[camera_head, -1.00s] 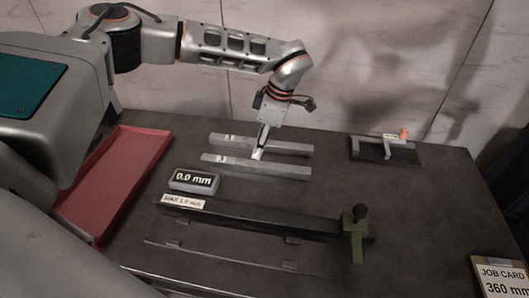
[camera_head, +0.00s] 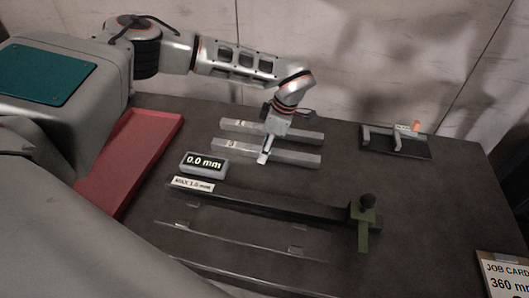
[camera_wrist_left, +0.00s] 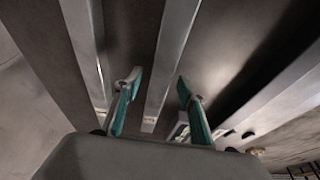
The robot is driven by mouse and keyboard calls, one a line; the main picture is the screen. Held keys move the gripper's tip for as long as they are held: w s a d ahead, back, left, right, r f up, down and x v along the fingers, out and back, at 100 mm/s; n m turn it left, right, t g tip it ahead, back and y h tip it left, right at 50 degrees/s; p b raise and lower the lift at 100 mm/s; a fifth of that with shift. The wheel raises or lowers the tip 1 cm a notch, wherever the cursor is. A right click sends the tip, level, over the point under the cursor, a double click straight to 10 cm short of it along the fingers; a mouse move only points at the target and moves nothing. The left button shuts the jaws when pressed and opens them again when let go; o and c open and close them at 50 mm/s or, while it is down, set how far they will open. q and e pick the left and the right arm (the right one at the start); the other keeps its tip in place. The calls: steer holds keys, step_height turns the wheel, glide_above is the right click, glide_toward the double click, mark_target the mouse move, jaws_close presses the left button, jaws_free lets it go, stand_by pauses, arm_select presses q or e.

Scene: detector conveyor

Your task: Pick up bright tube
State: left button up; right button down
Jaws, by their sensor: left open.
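Two pale grey square tubes lie side by side on the dark table in the head view, a back tube (camera_head: 300,135) and a front tube (camera_head: 297,157), each with a small label near its left end. Both look similarly bright there. My left gripper (camera_head: 265,158) points down at the front tube, around its middle. In the left wrist view the left gripper (camera_wrist_left: 155,92) is open, with one tube (camera_wrist_left: 176,50) running between its green-padded fingers and another tube (camera_wrist_left: 85,45) outside them to the left. I see no contact. My right gripper is out of view.
A small display (camera_head: 204,164) reading 0.0 mm stands in front of the tubes. A long dark rail (camera_head: 270,203) with a green clamp (camera_head: 365,222) lies nearer. A red tray (camera_head: 130,165) is left, a small dark fixture (camera_head: 405,147) back right, a job card (camera_head: 505,275) front right.

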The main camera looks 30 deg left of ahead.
arm_select(q)
jaws_close()
steer(key=shift+w+r, duration=0.1)
steer(key=shift+r, duration=0.1)
